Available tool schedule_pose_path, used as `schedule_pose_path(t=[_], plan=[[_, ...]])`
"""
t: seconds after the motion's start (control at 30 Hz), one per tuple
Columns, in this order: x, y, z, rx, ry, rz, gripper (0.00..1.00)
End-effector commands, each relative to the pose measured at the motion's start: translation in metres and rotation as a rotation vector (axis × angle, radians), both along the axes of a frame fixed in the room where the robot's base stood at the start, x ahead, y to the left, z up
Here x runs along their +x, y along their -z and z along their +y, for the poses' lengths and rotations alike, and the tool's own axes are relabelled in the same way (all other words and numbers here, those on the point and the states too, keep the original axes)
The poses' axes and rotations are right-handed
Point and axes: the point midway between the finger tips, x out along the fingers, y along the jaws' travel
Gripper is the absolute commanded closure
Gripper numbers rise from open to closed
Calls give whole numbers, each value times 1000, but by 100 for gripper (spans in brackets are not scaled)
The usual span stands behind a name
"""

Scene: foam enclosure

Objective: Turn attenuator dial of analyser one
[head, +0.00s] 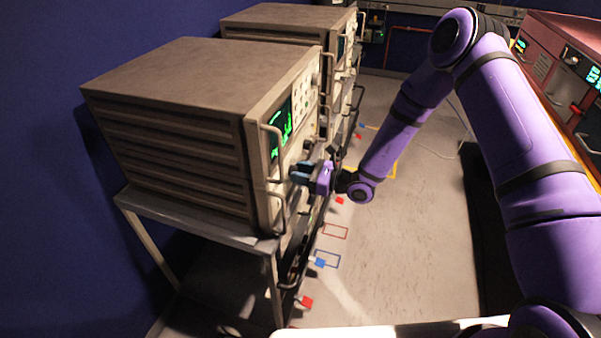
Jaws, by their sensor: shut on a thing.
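A beige analyser (180,130) stands nearest on the left, on a metal stand, its front panel facing right. Its screen (281,130) shows a green trace, with buttons beside it and handles on the front. I cannot read a label saying which analyser is number one. My gripper (298,174) is at the lower part of this front panel, shut on a knob there, which I take to be the attenuator dial. The fingers hide most of the knob, so its setting cannot be seen.
A second similar analyser (285,20) stands behind the first. Red equipment (565,65) stands at the right. The grey floor (420,235) between is open, with coloured outlines and small red and blue blocks near the stand. A blue wall (40,150) closes the left.

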Motion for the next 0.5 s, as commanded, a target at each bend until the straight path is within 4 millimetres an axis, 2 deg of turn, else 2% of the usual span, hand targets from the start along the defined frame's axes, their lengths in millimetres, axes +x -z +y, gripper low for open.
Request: schedule_pose_path(t=[0.27,0.5], plan=[[0,0,-1,26,1,69,88],[1,0,-1,84,2,228,88]])
